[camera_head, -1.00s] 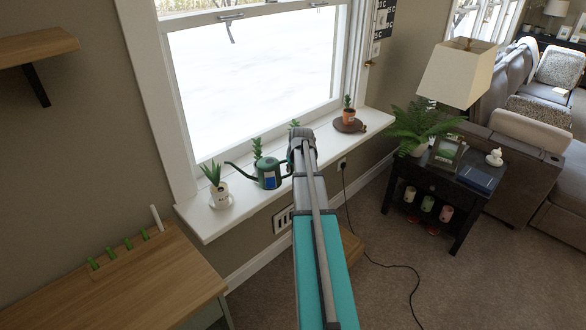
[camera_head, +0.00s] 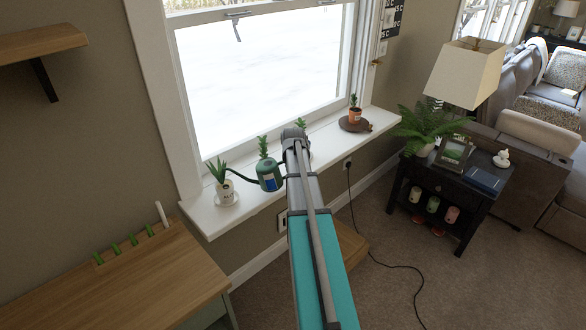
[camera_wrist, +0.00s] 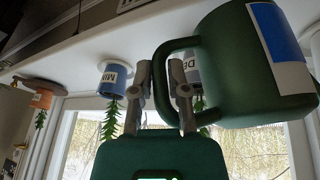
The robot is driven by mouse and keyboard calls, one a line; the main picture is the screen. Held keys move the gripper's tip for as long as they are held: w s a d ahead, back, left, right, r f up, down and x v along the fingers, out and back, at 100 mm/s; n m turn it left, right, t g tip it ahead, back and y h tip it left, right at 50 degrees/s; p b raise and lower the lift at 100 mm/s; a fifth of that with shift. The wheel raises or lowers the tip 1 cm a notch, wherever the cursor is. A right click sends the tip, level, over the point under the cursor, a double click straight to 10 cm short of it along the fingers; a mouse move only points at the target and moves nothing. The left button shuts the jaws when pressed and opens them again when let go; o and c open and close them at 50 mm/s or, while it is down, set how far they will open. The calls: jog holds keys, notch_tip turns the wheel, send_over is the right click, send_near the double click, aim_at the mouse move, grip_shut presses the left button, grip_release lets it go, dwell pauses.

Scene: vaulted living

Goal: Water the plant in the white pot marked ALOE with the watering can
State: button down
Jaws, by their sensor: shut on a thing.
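The white ALOE pot (camera_head: 226,187) with its spiky green plant (camera_head: 217,171) stands on a white saucer (camera_head: 228,200) at the left end of the windowsill. The dark green watering can (camera_head: 267,172) with a blue-and-white label is just right of it, spout pointing left to the plant. The can looks tilted toward the spout; no water is visible. In the wrist view, upside down, my gripper (camera_wrist: 162,88) is shut on the handle of the can (camera_wrist: 245,75). In the head view my arm hides the fingers.
On the sill (camera_head: 335,143), a blue pot (camera_wrist: 115,80) and a grey-white pot (camera_wrist: 192,72) stand behind the gripper. A terracotta pot (camera_head: 355,116) sits on a brown board farther right. A wooden desk (camera_head: 150,280) is at lower left, a black side table (camera_head: 455,185) at right.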

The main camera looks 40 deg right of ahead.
jog(key=shift+w+a+f+h, duration=0.1)
jog(key=shift+w+a+h, duration=0.2)
jog(key=shift+a, duration=0.1)
jog(key=shift+r+g, duration=0.3)
jog(key=shift+r, duration=0.05)
jog(key=shift+w+a+r+n+g+h+p, duration=0.15)
jog(key=shift+r+g+h+p, duration=0.1)
jog(key=shift+r+h+p, duration=0.4)
jog(key=shift+a+r+n+g+h+p, duration=0.15)
jog(key=shift+r+g+h+p, duration=0.15)
jog(key=shift+r+p, duration=0.5)
jog(key=shift+w+a+r+g+h+p, duration=0.15)
jog(key=shift+r+h+p, duration=0.2)
jog(key=shift+r+p, duration=0.35)
jog(key=shift+w+a+r+g+h+p, duration=0.1)
jog(key=shift+a+r+g+h+p, duration=0.2)
jog(key=shift+r, duration=0.6)
jog(key=shift+w+a+r+h+p, duration=0.1)
jog(key=shift+r+h+p, duration=0.3)
jog(key=shift+r+p, duration=0.3)
jog(key=shift+w+a+r+n+g+h+p, duration=0.15)
jog(key=shift+a+r+h+p, duration=0.15)
jog(key=shift+r, duration=0.3)
jog(key=shift+w+a+r+n+g+h+p, duration=0.15)
jog(key=shift+w+a+r+p, duration=0.1)
jog(key=shift+r, duration=0.3)
jog(key=shift+w+a+r+n+g+h+p, duration=0.1)
jog(key=shift+a+r+h+p, duration=0.15)
jog(key=shift+r, duration=0.35)
jog(key=shift+d+f, duration=0.15)
